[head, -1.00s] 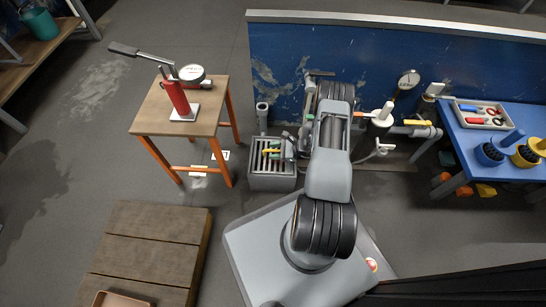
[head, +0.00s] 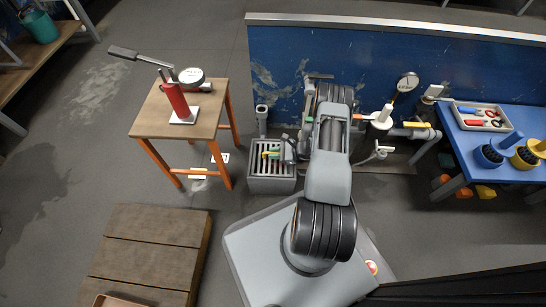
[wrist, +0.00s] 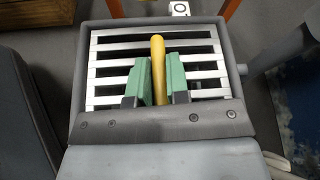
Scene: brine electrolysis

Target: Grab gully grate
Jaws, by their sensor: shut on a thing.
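The gully grate (wrist: 107,65) is a set of pale metal slats with a yellow upright handle (wrist: 157,48). It lies within the rim of a dark grey gully box (wrist: 82,80). In the head view the grate (head: 264,172) shows at the top of the box (head: 272,185), left of my arm. My gripper (wrist: 158,82) has green finger pads on both sides of the yellow handle and is shut on it.
A wooden table (head: 150,120) with orange legs and a red hand pump (head: 177,100) stands left of the box. A blue wall panel (head: 285,60) is behind. A pipe stand (head: 380,118) and blue bench (head: 470,148) are to the right. A wooden platform (head: 150,225) lies front left.

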